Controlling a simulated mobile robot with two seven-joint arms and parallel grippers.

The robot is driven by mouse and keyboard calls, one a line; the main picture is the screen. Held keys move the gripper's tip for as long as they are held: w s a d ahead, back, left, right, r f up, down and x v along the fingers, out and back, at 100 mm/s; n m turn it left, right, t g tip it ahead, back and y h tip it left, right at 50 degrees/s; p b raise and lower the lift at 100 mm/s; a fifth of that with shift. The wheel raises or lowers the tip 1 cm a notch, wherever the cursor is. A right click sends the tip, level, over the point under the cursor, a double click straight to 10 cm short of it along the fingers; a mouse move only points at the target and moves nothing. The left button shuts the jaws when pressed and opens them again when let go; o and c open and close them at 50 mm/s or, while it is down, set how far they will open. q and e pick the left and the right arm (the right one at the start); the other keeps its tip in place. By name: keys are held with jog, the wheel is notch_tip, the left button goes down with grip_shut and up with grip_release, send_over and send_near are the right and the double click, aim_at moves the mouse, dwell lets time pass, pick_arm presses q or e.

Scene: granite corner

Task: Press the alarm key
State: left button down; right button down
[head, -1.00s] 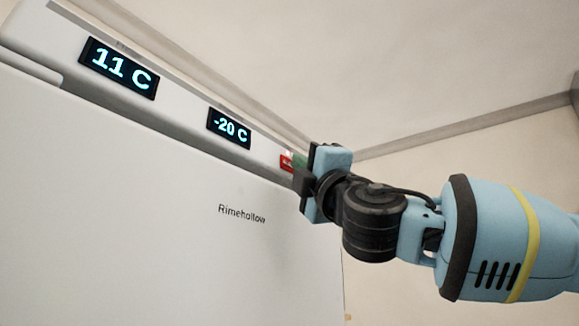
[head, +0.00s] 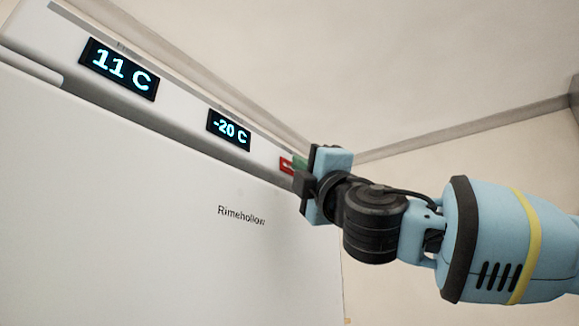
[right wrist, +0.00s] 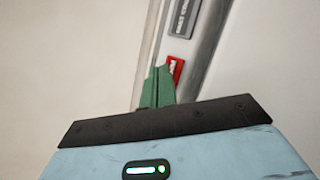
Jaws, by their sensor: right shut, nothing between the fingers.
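The red key (head: 284,163) sits at the right end of the white control strip of the fridge, past the two displays. I take it for the alarm key; its lettering is too small to read. It also shows in the right wrist view (right wrist: 177,67), just right of the green fingertips. My right gripper (head: 297,161) is shut and empty, its fingertips at the key and partly covering it in the head view. I cannot tell whether they touch it. In the right wrist view the shut fingers (right wrist: 158,76) point at the strip beside the key. My left gripper is out of view.
Two lit displays, reading 11 C (head: 119,69) and -20 C (head: 229,129), are on the strip. A grey label or key (right wrist: 184,16) lies beyond the red one. The white fridge door (head: 140,210) is below. Open space lies right of the fridge.

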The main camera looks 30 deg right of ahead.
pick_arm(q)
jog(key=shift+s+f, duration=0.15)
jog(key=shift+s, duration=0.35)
pick_arm(e)
jog(key=shift+s+d, duration=0.2)
jog(key=shift+s, duration=0.15)
jog(key=shift+s, duration=0.1)
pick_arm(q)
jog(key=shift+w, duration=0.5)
pick_arm(e)
jog(key=s, duration=0.1)
jog(key=s+d, duration=0.1)
jog(key=s, duration=0.1)
jog(key=s+d, duration=0.1)
jog(key=s, duration=0.1)
jog(key=shift+s+d, duration=0.15)
jog(key=shift+s, duration=0.05)
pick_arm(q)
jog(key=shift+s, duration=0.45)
